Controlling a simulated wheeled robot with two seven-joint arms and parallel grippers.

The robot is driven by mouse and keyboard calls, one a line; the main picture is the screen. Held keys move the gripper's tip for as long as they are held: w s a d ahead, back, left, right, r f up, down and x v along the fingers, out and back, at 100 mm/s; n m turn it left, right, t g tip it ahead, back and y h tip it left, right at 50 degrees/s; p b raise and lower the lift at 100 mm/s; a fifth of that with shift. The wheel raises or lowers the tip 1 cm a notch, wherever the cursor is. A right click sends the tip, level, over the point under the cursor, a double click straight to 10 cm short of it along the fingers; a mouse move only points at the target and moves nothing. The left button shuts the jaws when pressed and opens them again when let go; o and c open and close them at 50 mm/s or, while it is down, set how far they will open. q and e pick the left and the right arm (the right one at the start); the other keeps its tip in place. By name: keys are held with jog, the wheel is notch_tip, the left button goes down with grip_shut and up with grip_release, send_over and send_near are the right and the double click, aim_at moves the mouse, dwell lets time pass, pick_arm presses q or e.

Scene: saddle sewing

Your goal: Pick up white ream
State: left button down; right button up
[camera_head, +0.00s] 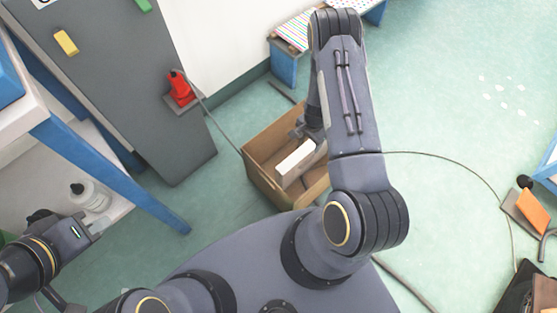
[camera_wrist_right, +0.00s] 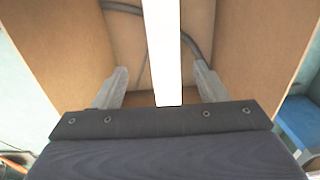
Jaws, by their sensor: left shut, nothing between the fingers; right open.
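The white ream (camera_head: 296,160) stands narrow side up inside an open cardboard box (camera_head: 262,180) on the floor. In the right wrist view the ream (camera_wrist_right: 163,45) is a long white strip between the two fingers. My right gripper (camera_wrist_right: 160,86) is open, with one finger on each side of the ream and a gap to both. In the head view my right gripper (camera_head: 311,138) is down at the box, partly hidden by my own arm. My left gripper (camera_head: 98,226) is shut and empty at the lower left, near a shelf.
Cardboard walls (camera_wrist_right: 245,50) rise close on both sides of my right gripper. A dark cable (camera_wrist_right: 195,50) lies in the box. A grey cabinet (camera_head: 130,80) is behind.

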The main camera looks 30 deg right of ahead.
aim_at(305, 149)
jog(key=f, duration=0.3)
jog(key=f+b, duration=0.1)
jog(key=f, duration=0.1)
jog(key=shift+w+a+f, duration=0.1)
jog(key=shift+a, duration=0.25)
jog(key=f+b, duration=0.1)
jog(key=f, duration=0.2)
jog(key=f+b, duration=0.1)
jog(key=f, duration=0.1)
jog(key=shift+w+d+f+b, duration=0.2)
jog(key=shift+w+b, duration=0.1)
jog(key=shift+b, duration=0.05)
jog(key=shift+r, duration=0.1)
grip_shut()
jog(key=shift+w+r, duration=0.1)
